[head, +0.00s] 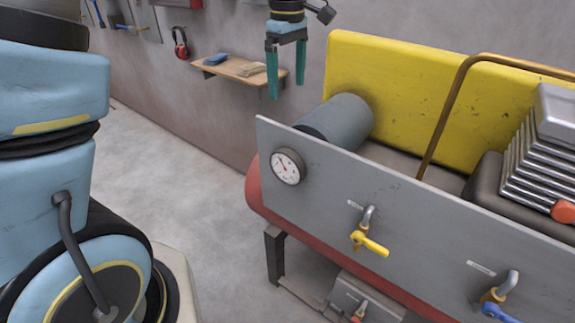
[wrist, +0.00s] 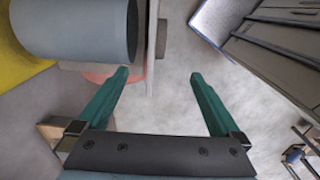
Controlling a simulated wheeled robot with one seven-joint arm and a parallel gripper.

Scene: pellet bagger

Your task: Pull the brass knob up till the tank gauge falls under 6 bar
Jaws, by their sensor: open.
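The round white gauge (head: 288,166) is on the left end of the grey panel (head: 330,195) in the head view. Its needle points up and left; the numbers are too small to read. The red tank (head: 255,190) lies behind and below the panel. I cannot make out a brass knob in either view. My gripper (head: 286,90) hangs fingers down, open and empty, above and behind the panel's left end. In the wrist view, my open gripper (wrist: 160,73) has the panel's edge and floor beneath it, with nothing between the fingers.
A grey cylinder (head: 338,122) lies behind the panel, before a yellow guard (head: 400,90). A brass-coloured pipe (head: 450,105) rises at right. The panel bears a yellow lever (head: 370,243) and a blue lever (head: 498,312). A wooden shelf (head: 240,70) is on the wall.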

